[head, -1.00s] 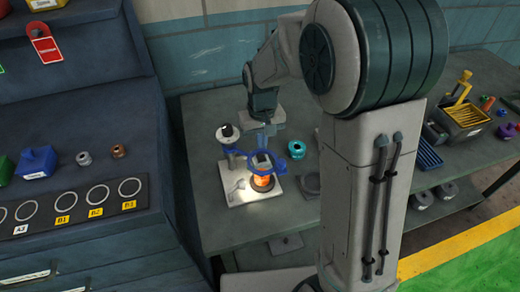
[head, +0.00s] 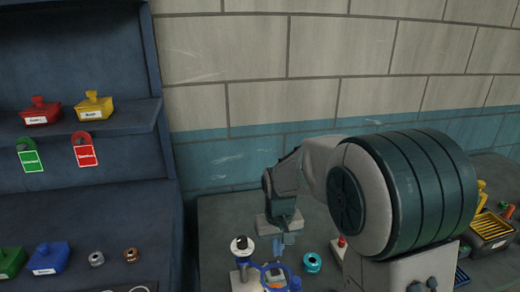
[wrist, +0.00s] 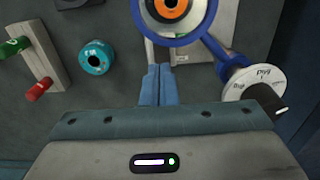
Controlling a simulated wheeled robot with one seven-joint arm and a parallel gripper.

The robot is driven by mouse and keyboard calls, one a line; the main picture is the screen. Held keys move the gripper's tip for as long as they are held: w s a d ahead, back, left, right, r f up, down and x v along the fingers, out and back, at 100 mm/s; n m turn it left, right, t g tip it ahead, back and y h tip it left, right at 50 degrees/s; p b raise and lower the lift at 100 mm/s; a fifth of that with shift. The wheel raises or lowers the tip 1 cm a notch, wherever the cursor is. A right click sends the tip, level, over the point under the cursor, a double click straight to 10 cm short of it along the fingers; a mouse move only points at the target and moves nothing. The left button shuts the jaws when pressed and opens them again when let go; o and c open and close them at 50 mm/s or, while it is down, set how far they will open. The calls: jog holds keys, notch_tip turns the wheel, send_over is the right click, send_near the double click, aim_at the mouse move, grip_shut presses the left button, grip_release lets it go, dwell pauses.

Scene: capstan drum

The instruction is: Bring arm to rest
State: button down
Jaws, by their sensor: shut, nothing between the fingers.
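My gripper (head: 284,243) hangs over the bench with its fingers pointing down. In the wrist view its two blue fingers (wrist: 159,84) are together with nothing between them. The capstan device stands by the fingertips, with a blue ring and arm (head: 290,281) that also shows in the wrist view (wrist: 218,50). An orange-and-black centre (wrist: 172,8) sits inside the ring. A post with a white-topped dial (head: 242,244) stands to its left; the dial shows at right in the wrist view (wrist: 256,86). The head view cuts off the device's lower part.
A teal ring (head: 312,262) lies on the bench right of the gripper. A block with green and red knobs (wrist: 42,62) is close by. Left is a shelf unit (head: 95,205) with coloured tubs and tags. A yellow-topped box (head: 488,228) stands far right. The tiled wall is behind.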

jog(key=s+d+r+m+t, duration=0.1)
jog(key=s+d+r, duration=0.3)
jog(key=s, duration=0.5)
jog(key=s+d+r+m+t, duration=0.1)
jog(key=s+d+r, duration=0.3)
jog(key=s, duration=0.5)
jog(key=shift+d+r+t, duration=0.35)
jog(key=shift+d+t, duration=0.25)
jog(key=shift+d, duration=0.05)
dwell(0.6)
